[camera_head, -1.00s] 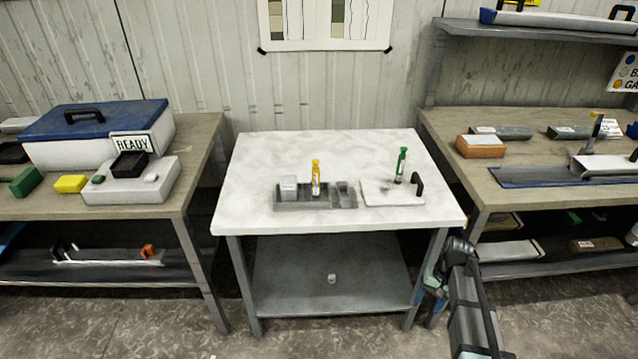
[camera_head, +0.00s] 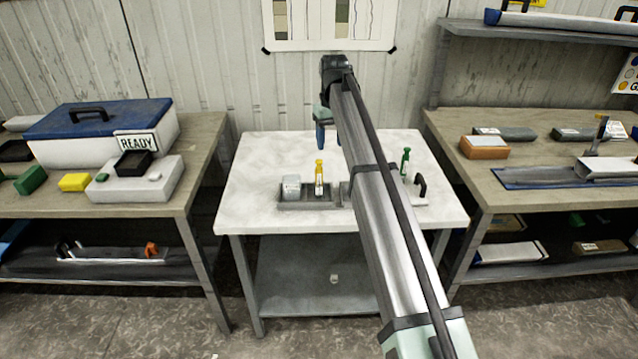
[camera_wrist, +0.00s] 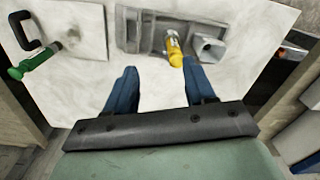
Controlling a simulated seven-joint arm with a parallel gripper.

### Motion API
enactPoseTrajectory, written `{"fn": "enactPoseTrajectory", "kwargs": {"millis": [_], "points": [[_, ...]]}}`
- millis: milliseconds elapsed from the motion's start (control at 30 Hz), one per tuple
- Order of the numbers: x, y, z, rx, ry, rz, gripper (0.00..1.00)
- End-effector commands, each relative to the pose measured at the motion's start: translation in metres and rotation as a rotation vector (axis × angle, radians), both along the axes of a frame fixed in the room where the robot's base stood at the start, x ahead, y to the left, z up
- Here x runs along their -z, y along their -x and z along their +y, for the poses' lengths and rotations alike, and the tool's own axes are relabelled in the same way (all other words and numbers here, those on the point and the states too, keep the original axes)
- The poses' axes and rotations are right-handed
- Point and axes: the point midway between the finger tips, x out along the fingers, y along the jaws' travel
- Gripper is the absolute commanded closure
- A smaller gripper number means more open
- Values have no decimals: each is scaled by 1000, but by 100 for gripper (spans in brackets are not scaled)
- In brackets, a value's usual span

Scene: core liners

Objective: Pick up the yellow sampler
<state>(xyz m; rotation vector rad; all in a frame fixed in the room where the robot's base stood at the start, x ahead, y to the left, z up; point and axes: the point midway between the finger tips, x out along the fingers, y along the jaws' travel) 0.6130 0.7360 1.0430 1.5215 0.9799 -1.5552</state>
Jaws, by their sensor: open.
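The yellow sampler (camera_head: 319,180) stands upright in the grey tray (camera_head: 288,207) on the white-topped table. In the wrist view, the yellow sampler (camera_wrist: 175,51) appears just beyond my gripper's fingertips, nearer the right finger. My gripper (camera_wrist: 158,68) is open and empty, its two blue fingers spread apart above the table. In the head view, a blue finger of my gripper (camera_head: 320,137) shows above the table's back part, behind and above the sampler. My arm hides part of the tray's right end.
A pale cup-like block (camera_head: 291,187) sits in the tray left of the sampler. A green sampler (camera_head: 405,161) stands on a white board with a black handle (camera_head: 420,185); my arm partly covers it. The table's left part is clear. Benches with boxes flank the table.

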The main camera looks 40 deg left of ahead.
Motion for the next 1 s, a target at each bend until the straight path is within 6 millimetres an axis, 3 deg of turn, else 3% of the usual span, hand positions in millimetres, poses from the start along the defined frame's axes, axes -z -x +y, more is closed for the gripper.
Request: {"fn": "enactPoseTrajectory", "kwargs": {"millis": [33,100,267,467,800,1000], "points": [[-14,3,16,-23,1,-10,46],[-26,7,25,-44,3,-20,46],[-30,12,31,-62,7,-26,46],[-8,12,29,-61,7,-25,46],[46,12,30,-60,6,-25,46],[56,12,30,-60,5,-26,46]]}}
